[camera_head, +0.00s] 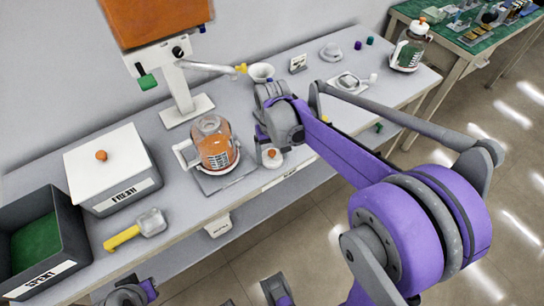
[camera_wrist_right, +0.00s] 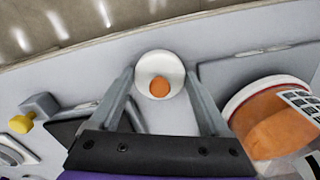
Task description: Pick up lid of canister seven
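A round white lid with an orange knob (camera_head: 272,153) lies on the table near its front edge, right of an orange-filled glass canister (camera_head: 214,148). The canister stands on a grey plate; whether its label says seven I cannot read. My right gripper (camera_head: 265,140) reaches down over the lid. In the right wrist view the lid (camera_wrist_right: 160,68) sits between the open fingers of my right gripper (camera_wrist_right: 160,78), one on each side. The fingers look close to the rim, but contact is unclear. The canister (camera_wrist_right: 275,115) is right of them.
A white stand (camera_head: 187,108) and a funnel (camera_head: 261,72) are behind. The table front edge is close to the lid.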

